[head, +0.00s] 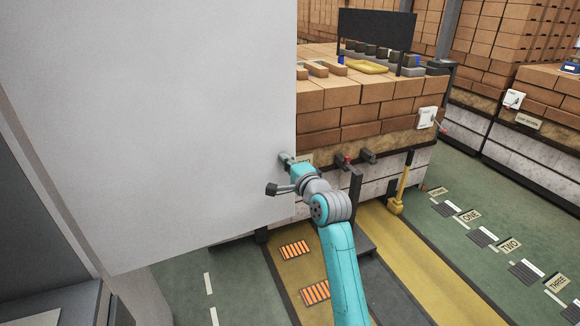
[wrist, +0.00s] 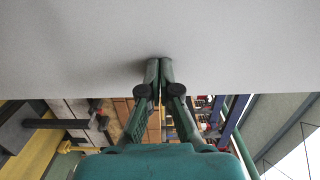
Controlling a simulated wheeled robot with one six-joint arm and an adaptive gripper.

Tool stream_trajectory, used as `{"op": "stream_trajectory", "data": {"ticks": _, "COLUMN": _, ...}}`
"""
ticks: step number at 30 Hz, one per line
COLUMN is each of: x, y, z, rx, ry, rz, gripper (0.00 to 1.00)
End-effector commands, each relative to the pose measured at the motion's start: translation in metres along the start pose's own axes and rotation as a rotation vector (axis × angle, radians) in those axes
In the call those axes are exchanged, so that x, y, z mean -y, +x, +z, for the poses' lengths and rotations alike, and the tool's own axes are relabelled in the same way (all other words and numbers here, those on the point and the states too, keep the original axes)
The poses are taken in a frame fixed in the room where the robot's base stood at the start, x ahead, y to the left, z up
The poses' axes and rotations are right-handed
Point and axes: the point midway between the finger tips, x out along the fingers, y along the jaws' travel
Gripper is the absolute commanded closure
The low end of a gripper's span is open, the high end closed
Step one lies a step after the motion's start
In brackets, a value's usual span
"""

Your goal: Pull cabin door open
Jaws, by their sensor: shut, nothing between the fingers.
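The cabin door appears as a large plain pale-grey panel (head: 150,120) filling the left half of the head view. It also fills the top of the wrist view (wrist: 70,45). No handle shows on the part in view. My gripper (head: 285,159) is at the door's right edge, low down, on the side facing me. In the wrist view the two dark fingers of my gripper (wrist: 158,62) are closed together with nothing between them. Their tips overlap the panel near its edge, with a soft shadow beside them; I cannot tell whether they touch it.
Behind the door's right edge stands a stack of brown bricks (head: 350,95) on a pale base. A yellow-handled tool (head: 400,185) leans there. A pale post (head: 150,295) and grey structure are at lower left.

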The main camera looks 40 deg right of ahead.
Motion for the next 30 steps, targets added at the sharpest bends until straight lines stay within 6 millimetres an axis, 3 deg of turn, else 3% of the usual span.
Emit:
{"op": "stream_trajectory", "data": {"ticks": 6, "x": 0.001, "y": 0.047, "z": -0.003, "rx": 0.083, "ry": 0.001, "rz": 0.000, "gripper": 1.00}}
{"op": "stream_trajectory", "data": {"ticks": 10, "x": 0.002, "y": 0.063, "z": -0.002, "rx": 0.114, "ry": 0.001, "rz": -0.002, "gripper": 1.00}}
{"op": "stream_trajectory", "data": {"ticks": 30, "x": 0.001, "y": 0.070, "z": -0.002, "rx": 0.128, "ry": 0.001, "rz": -0.002, "gripper": 1.00}}
